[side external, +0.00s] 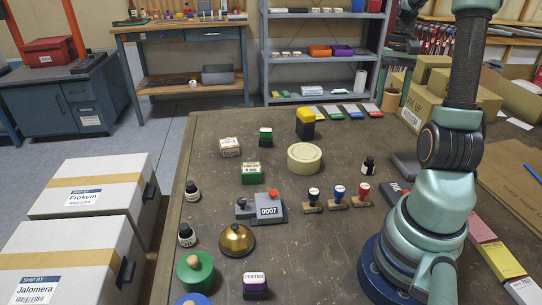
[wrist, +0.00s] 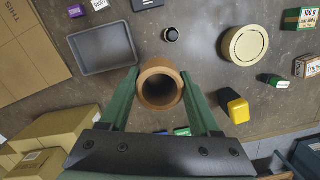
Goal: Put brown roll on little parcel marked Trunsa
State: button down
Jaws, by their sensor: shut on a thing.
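The brown roll (wrist: 160,67) is a short hollow tube between the two green fingers of my gripper (wrist: 160,92). My gripper is shut on it, and its open end faces the wrist camera. In the side view the roll (side external: 391,101) hangs upright under my gripper (side external: 393,88) at the back right of the table. Its height above the table is hard to tell. The little parcel (side external: 230,147), a small box with a white label, stands at the back left of the table, well apart from the roll. It shows at the right edge of the wrist view (wrist: 307,67), its label partly readable.
Between the roll and the parcel stand a cream tape roll (side external: 304,158), a yellow-and-black block (side external: 305,123) and a green-and-black stamp (side external: 265,136). A green box (side external: 250,173) is in front of the parcel. Cardboard boxes (side external: 440,95) stand at the right.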

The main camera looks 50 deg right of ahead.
notch_tip(320, 180, down, 19)
jog(key=shift+r, duration=0.2)
dwell(0.4)
jog(key=shift+c, duration=0.6)
grip_release()
jog(key=shift+f, duration=0.1)
